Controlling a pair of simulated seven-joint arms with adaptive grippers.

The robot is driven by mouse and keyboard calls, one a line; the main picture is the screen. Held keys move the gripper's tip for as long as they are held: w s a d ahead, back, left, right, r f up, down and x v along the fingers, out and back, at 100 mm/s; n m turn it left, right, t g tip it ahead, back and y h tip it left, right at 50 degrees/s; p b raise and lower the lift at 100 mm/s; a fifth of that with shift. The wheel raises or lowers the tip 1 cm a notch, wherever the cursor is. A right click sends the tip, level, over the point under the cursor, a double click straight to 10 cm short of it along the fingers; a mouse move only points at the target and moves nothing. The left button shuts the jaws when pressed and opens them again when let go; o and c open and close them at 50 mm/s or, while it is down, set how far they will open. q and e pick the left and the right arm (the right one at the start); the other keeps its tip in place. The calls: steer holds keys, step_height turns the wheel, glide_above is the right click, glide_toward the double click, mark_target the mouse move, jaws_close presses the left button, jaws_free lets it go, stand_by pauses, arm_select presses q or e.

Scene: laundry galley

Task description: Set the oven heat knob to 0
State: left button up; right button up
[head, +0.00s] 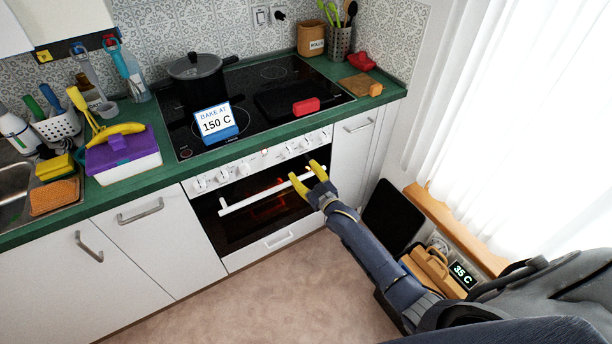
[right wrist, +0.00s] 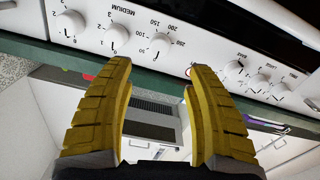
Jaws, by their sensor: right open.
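The oven (head: 240,226) has a white panel with two groups of white knobs and a small light between them. The oven heat knob (right wrist: 160,44), ringed by numbers from 50 to 250, shows upside down at the upper middle of the right wrist view. It is the right group's knob nearest the light, and it also shows in the head view (head: 290,148). I cannot tell its exact setting. My right gripper (head: 303,171) is open and empty, below the right knob group and near the door handle, apart from the heat knob. My left gripper is out of view.
A white door handle (head: 250,202) crosses the oven front, close to my right gripper. A card (head: 216,122) on the cooktop reads "BAKE AT 150 C". A black pot (head: 196,76) and a red object (head: 306,106) are on the cooktop. The floor in front is clear.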

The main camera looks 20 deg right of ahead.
steer(key=shift+s+d, duration=0.15)
steer(key=shift+s, duration=0.6)
steer(key=s+d+f+g+h, duration=0.15)
steer(key=s+f, duration=0.25)
steer(key=f, duration=0.5)
steer(key=s+d+f+g, duration=0.1)
steer(key=s+f+g, duration=0.2)
steer(key=f, duration=0.6)
steer(key=s+d+f+g+h, duration=0.15)
steer(key=s+f, duration=0.25)
steer(key=f, duration=0.5)
steer(key=s+f+g, duration=0.3)
steer(key=s+f, duration=0.8)
steer(key=s, duration=0.1)
steer(key=s+a+f+g, duration=0.1)
steer(key=s+f, duration=0.3)
steer(key=s, duration=0.9)
steer(key=s+a+f+g, duration=0.1)
steer(key=s+f+g, duration=0.3)
steer(key=s, duration=1)
steer(key=s+a+f+g, duration=0.1)
steer(key=s+f, duration=0.5)
steer(key=s, duration=0.7)
steer(key=shift+s+a+m+g, duration=0.2)
steer(key=shift+s+m+g, duration=0.15)
steer(key=shift+g, duration=0.35)
